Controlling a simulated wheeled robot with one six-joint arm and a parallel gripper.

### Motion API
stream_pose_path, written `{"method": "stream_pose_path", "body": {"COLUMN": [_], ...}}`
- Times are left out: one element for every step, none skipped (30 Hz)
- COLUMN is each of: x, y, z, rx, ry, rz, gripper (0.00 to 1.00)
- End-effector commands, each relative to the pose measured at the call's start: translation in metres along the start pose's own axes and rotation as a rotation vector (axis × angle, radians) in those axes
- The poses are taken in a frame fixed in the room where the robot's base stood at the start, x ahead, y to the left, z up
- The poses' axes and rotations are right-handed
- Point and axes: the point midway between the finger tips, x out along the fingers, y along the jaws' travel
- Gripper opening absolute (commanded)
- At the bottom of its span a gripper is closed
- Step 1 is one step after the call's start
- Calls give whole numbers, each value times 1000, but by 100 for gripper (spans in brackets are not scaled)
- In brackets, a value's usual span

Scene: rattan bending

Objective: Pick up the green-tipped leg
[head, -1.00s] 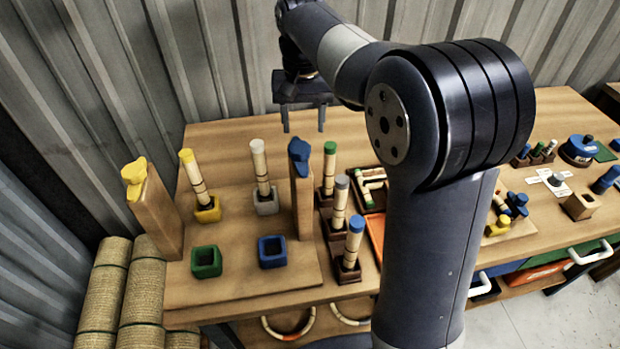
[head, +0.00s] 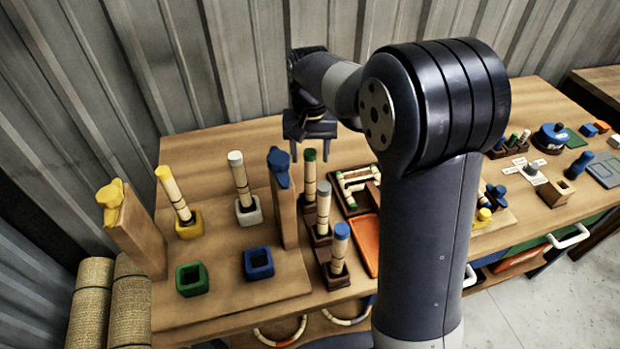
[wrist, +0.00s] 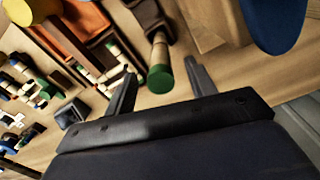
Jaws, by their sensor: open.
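The green-tipped leg (head: 310,176) is a pale rattan stick with dark bands and a green top. It stands upright in a brown holder, behind the grey-tipped leg (head: 323,205) and the blue-tipped leg (head: 340,250). My gripper (head: 311,150) is open and empty, pointing down above and just behind the green-tipped leg. In the wrist view the green tip (wrist: 160,79) shows ahead of the gap between the two fingers (wrist: 160,85), with nothing between them gripped. The leg's lower end sits in its holder (wrist: 148,18).
A wooden post with a blue top (head: 281,170) stands close on the left. Beyond it are the yellow-tipped leg (head: 175,195), the white-tipped leg (head: 241,185), and empty green (head: 191,280) and blue (head: 258,264) sockets. A tray of pieces (head: 350,190) lies on the right.

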Motion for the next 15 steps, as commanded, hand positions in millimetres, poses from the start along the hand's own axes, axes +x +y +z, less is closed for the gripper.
{"method": "stream_pose_path", "body": {"x": [7, 11, 15, 18, 20, 22, 22, 23, 23, 23, 23, 23, 23, 23, 23], "y": [1, 0, 0, 0, 0, 0, 0, 0, 0, 0, 0, 0, 0, 0, 0], "z": [0, 0, 0, 0, 0, 0, 0, 0, 0, 0, 0, 0, 0, 0, 0], "rx": [0, 0, 0, 0, 0, 0, 0, 0, 0, 0, 0, 0, 0, 0, 0], "ry": [-4, -4, -3, -2, -2, -1, 0, 0, 1, 1, 1, 1, 1, 1, 1], "rz": [1, 1, 1, 1, 0, 0, 0, 0, 0, 0, 0, 0, 0, 0, 0], "gripper": [53, 53, 53, 53, 53, 53, 53, 53, 53, 53, 53, 53, 53, 50, 47]}}
